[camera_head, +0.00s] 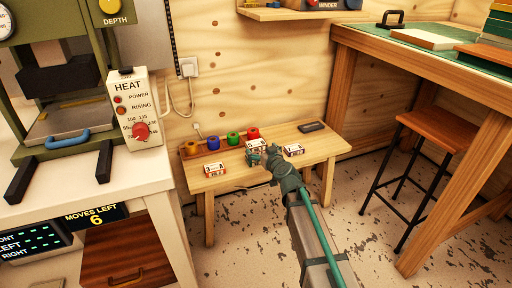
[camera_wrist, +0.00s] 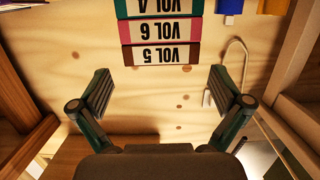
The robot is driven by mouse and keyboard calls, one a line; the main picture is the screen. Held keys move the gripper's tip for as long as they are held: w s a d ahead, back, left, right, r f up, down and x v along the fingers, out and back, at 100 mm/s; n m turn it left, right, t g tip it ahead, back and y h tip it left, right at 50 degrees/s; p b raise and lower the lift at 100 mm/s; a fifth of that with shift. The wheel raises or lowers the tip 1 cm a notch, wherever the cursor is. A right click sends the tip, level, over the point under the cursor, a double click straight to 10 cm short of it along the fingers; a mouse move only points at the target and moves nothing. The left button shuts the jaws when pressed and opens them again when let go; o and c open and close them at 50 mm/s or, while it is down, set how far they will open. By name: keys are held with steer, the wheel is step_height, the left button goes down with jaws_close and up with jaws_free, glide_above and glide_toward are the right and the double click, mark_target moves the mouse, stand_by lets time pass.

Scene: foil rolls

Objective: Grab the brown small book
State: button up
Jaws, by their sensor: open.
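In the wrist view, a stack of small books shows spine-on, its lettering upside down. The brown-edged book marked VOL 5 (camera_wrist: 161,55) lies nearest my gripper, against a pink book marked VOL 6 (camera_wrist: 162,28) and a teal book marked VOL 4 (camera_wrist: 165,5), cut off by the frame edge. My gripper (camera_wrist: 161,96) is open and empty, its fingers spread wider than the spines and apart from them. In the head view, my gripper (camera_head: 263,157) is at the low bench, in front of a small stack (camera_head: 257,145) that it partly hides.
The low bench (camera_head: 235,178) also holds several coloured rolls (camera_head: 213,142), a white-labelled item on the left (camera_head: 214,170), another on the right (camera_head: 293,150) and a dark object (camera_head: 311,127). A plywood wall stands behind. A stool (camera_head: 435,133) and tall desk (camera_head: 365,42) are right.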

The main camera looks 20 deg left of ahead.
mark_target(256, 143)
steer(key=x, duration=0.5)
steer(key=shift+w+a+f+b, duration=0.2)
steer(key=shift+a+b, duration=0.05)
steer(key=shift+b, duration=0.15)
steer(key=c, duration=1)
steer(key=shift+r, duration=0.15)
steer(key=shift+c, duration=0.2)
